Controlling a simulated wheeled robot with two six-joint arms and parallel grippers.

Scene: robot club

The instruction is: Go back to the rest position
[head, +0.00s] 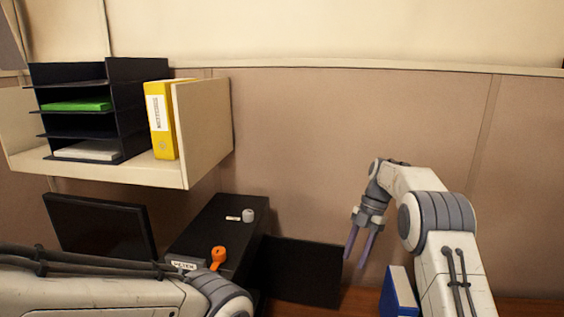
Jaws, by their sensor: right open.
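My right arm comes in from the lower right, and its gripper (358,248) points down with its two fingers apart and nothing between them. It hangs in front of the partition wall, beside a blue and white box or binder (398,292). My left arm crosses the lower left corner; its gripper is out of the picture.
A shelf (205,125) on the wall holds a black tray rack (128,110) and a yellow binder (160,120). Below are a monitor (95,225) and a black box (205,228) bearing an orange item (218,257) and a small grey-white item (248,215). A dark panel (305,272) stands right of it.

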